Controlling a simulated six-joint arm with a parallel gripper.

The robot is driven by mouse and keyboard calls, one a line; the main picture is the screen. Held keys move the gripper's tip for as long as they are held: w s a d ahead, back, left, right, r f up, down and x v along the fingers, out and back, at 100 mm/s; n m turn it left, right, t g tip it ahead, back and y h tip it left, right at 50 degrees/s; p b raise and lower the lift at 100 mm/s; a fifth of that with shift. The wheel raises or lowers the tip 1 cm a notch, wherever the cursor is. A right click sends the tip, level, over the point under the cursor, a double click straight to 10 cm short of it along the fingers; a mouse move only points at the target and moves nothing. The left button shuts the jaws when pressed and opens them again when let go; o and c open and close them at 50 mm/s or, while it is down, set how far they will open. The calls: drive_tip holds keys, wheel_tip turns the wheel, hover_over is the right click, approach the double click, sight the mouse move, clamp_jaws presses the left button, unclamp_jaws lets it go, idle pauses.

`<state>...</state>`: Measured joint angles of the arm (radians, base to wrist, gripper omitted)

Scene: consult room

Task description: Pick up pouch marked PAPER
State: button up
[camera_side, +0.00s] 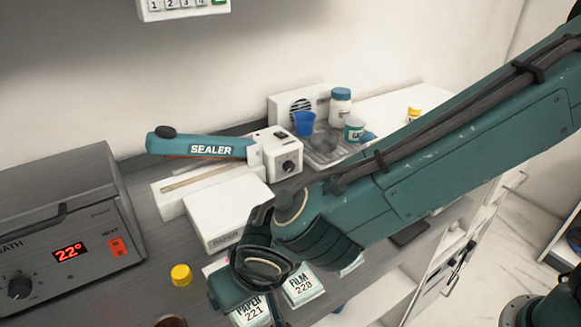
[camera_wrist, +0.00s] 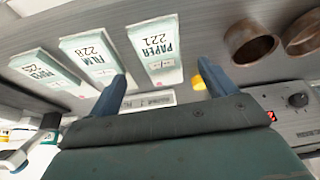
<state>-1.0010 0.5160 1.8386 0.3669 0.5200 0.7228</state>
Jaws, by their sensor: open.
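The pouch marked PAPER 221 (camera_wrist: 156,50) lies flat on the grey counter. It is white with a green printed end. In the side view it (camera_side: 250,313) is partly hidden by my gripper. My gripper (camera_wrist: 162,68) is open and empty. Its two blue-green fingers point toward the pouch, one on each side of its near end in the wrist view. In the side view my gripper (camera_side: 248,292) hangs over the pouch; I cannot tell the exact height.
A FILM 228 pouch (camera_wrist: 92,56) lies beside it, then another pouch (camera_wrist: 42,72) with a hard-to-read label. The bath (camera_side: 70,230), yellow-capped item (camera_side: 181,275), SEALER (camera_side: 205,148) and white box (camera_side: 225,212) stand around. Copper-brown cups (camera_wrist: 250,43) are near the pouch.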

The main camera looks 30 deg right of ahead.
sight(255, 313)
drive_tip(key=shift+f, duration=0.15)
drive_tip(key=shift+x, duration=2.5)
drive_tip(key=shift+w, duration=0.1)
drive_tip(key=shift+f, duration=0.1)
drive_tip(key=shift+c, duration=0.4)
drive_tip(key=c, duration=0.9)
